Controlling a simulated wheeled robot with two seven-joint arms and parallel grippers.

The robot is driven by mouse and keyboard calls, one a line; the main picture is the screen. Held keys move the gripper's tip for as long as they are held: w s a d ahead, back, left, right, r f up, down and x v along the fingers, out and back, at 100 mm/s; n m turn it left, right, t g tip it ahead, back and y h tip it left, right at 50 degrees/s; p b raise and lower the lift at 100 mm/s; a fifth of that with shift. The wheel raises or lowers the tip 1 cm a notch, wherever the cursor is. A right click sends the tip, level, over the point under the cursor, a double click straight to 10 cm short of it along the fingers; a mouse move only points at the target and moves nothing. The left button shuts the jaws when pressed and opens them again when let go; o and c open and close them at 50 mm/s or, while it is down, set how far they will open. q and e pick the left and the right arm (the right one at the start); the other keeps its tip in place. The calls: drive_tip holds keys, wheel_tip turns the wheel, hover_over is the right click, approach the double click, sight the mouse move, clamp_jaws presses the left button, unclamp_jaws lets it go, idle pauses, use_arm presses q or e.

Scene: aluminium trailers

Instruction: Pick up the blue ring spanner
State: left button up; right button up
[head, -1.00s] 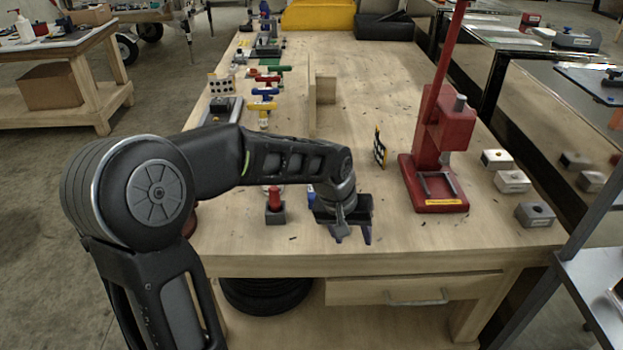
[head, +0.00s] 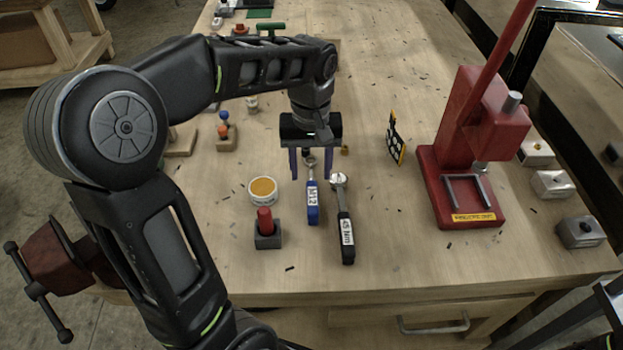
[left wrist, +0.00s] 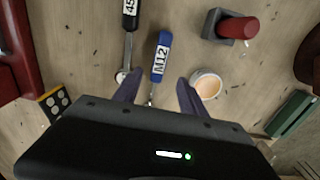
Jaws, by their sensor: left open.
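The blue ring spanner (head: 313,200), marked M12, lies on the wooden bench, with its handle toward the front edge and its metal end toward the back. In the left wrist view the blue spanner (left wrist: 161,56) shows with its metal shaft running between my fingers. My left gripper (head: 310,178) points down over the spanner's far end, open and empty, with a finger to each side of the shaft. It also shows in the left wrist view (left wrist: 158,88). I cannot tell its exact height above the bench. My right gripper is not in view.
A black torque wrench (head: 345,228) marked 45 Nm lies just right of the spanner. A cup (head: 263,191) and a red-topped block (head: 266,232) stand to the left.

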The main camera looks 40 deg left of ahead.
sight(312, 191)
use_arm(q)
drive_tip(key=shift+s+d+r, duration=0.1)
drive_tip(key=shift+f, duration=1.35)
drive_tip(key=shift+w+f+p, duration=0.2)
drive_tip(key=shift+f+p, duration=0.45)
drive_tip(key=shift+f, duration=2)
clamp_jaws()
